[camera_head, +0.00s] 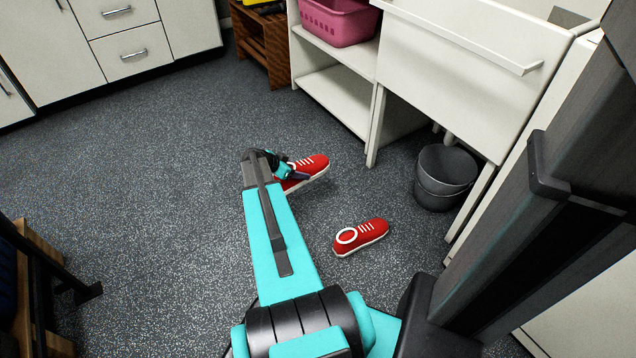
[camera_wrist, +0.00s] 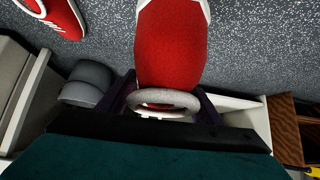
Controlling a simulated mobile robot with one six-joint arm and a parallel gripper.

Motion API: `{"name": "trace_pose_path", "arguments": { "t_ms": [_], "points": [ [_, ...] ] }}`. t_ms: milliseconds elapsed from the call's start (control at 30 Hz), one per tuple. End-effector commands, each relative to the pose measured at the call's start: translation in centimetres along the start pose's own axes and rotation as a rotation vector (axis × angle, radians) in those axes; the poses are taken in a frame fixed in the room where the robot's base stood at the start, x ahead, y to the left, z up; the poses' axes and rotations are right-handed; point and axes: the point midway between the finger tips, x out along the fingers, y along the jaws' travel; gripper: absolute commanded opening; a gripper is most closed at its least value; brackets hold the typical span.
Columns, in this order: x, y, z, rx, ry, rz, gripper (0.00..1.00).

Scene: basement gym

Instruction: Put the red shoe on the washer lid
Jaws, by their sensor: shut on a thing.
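One red shoe (camera_head: 312,165) with white laces and a white sole is at my gripper (camera_head: 296,174), beyond the end of my arm. In the wrist view my gripper (camera_wrist: 166,103) has its dark fingers on either side of this shoe (camera_wrist: 172,48), near its pale round collar, and is shut on it. I cannot tell how far it is above the floor. A second red shoe (camera_head: 361,236) lies on the floor to the right of my arm. Part of it shows in the wrist view (camera_wrist: 58,14), top left. I cannot make out the washer lid for certain.
A dark grey bucket (camera_head: 445,178) stands beneath a white sink (camera_head: 470,65) on the right. A white shelf (camera_head: 335,100) holds a pink basket (camera_head: 340,20). White drawers (camera_head: 120,50) stand at the back left. The grey floor (camera_head: 150,180) left of my arm is clear.

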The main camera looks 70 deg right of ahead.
Motion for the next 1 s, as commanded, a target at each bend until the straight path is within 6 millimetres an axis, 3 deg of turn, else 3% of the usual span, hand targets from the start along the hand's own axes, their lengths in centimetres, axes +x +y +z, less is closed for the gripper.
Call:
{"name": "trace_pose_path", "arguments": {
  "t_ms": [33, 200, 500, 800, 1000],
  "points": [
    [-2.2, -1.4, -0.1, -0.022, 0.002, -0.028, 0.30],
    [-8.4, -5.3, 0.3, -0.100, 0.002, -0.106, 0.30],
    [-19.9, -10.7, 1.6, -0.245, 0.002, -0.250, 0.30],
    [-32.1, -14.1, 3.7, -0.396, 0.002, -0.402, 0.30],
    [-40.4, -15.2, 5.4, -0.502, 0.001, -0.510, 0.30]
  ]
}}
